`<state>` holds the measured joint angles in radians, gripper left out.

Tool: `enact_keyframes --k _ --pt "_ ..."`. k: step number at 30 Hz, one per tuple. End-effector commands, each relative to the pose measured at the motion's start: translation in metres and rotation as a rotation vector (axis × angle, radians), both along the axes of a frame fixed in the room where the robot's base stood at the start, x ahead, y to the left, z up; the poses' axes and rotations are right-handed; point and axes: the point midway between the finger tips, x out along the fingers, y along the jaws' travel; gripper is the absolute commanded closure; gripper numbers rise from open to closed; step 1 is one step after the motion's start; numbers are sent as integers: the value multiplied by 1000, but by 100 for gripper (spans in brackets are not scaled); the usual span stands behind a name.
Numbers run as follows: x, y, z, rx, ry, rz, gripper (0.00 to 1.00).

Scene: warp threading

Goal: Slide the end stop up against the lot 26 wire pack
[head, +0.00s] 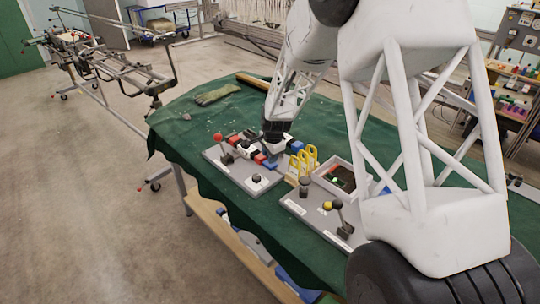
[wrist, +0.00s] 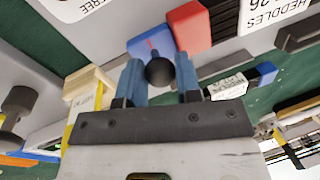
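The end stop, a blue block with a round dark knob, is in the wrist view (wrist: 158,72), with the knob between my fingers. My gripper (wrist: 159,65) has a blue finger close against each side of the knob and appears shut on it. Right beside the blue block is the red end (wrist: 190,26) of a white pack labelled "HEDDLES" and "26" (wrist: 268,14). From this angle I cannot tell whether block and red end touch. In the head view my gripper (head: 273,148) is low over the left grey board, and the blue piece (head: 270,164) shows just under it.
The left grey board (head: 226,172) also bears a red-knobbed lever (head: 218,136) and a dark knob (head: 256,178). A glove (head: 217,94) lies farther back on the green cloth.

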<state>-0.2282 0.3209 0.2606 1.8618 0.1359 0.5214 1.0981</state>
Motion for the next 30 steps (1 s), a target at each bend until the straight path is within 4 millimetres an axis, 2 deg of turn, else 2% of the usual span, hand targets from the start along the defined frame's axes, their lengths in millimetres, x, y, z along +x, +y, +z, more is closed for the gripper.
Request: enact_keyframes --k 1,5,21,22,26,30 --pt "0 0 0 0 0 0 81" --pt "0 0 0 0 0 0 100" --pt "4 4 -1 0 0 0 100" --pt "4 4 -1 0 0 0 66" --pt "4 4 -1 0 0 0 46" --pt "4 4 0 0 0 0 44"
